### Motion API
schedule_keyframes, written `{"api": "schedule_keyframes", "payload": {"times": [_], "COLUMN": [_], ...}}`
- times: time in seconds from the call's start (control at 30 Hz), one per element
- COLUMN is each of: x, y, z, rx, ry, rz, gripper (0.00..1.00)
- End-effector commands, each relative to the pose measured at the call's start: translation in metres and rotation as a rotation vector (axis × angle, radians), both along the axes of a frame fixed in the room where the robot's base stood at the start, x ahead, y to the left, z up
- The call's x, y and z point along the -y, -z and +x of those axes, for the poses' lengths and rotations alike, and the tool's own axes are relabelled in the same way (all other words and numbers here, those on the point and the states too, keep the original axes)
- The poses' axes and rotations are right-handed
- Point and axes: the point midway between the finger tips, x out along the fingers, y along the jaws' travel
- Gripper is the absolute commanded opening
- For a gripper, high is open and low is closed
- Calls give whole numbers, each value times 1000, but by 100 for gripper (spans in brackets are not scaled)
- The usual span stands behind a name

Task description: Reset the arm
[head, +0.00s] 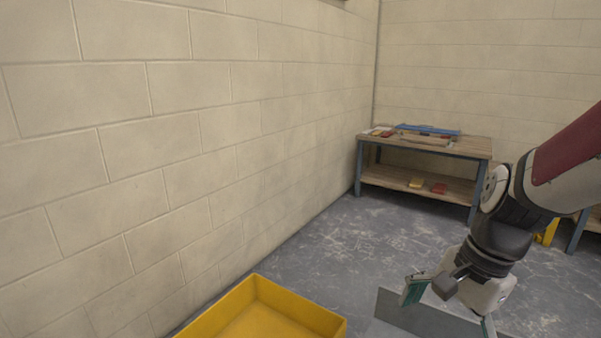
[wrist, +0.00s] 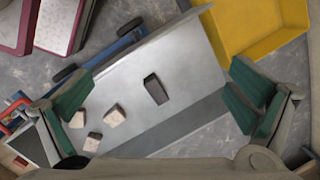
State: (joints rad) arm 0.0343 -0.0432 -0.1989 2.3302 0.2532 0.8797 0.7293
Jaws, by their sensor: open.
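My gripper (head: 447,306) hangs at the lower right of the head view, its green-padded fingers spread apart. In the wrist view the gripper (wrist: 155,110) is open, with a green-padded finger at each side and nothing between them that it holds. Below it is a grey metal surface (wrist: 185,55), whose edge also shows in the head view (head: 405,312). On that surface lie a dark block (wrist: 155,89) and several pale, rough pieces (wrist: 114,116). The gripper appears apart from all of these.
A yellow tub (head: 322,319) stands on the floor near the left block wall, and shows at the wrist view's upper right (wrist: 225,38). Red-rimmed tubs (wrist: 62,22) are at the upper left there. A wooden workbench (head: 440,147) with small items stands at the back. Open floor (head: 365,230) lies between.

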Motion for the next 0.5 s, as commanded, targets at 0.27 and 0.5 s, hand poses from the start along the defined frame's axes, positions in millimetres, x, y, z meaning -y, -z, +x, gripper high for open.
{"api": "schedule_keyframes", "payload": {"times": [0.27,0.5], "x": [-29,-33], "y": [-55,-72], "z": [-87,-152], "rx": [90,119], "ry": [-509,-851], "rz": [-51,-129], "gripper": [100,100]}}
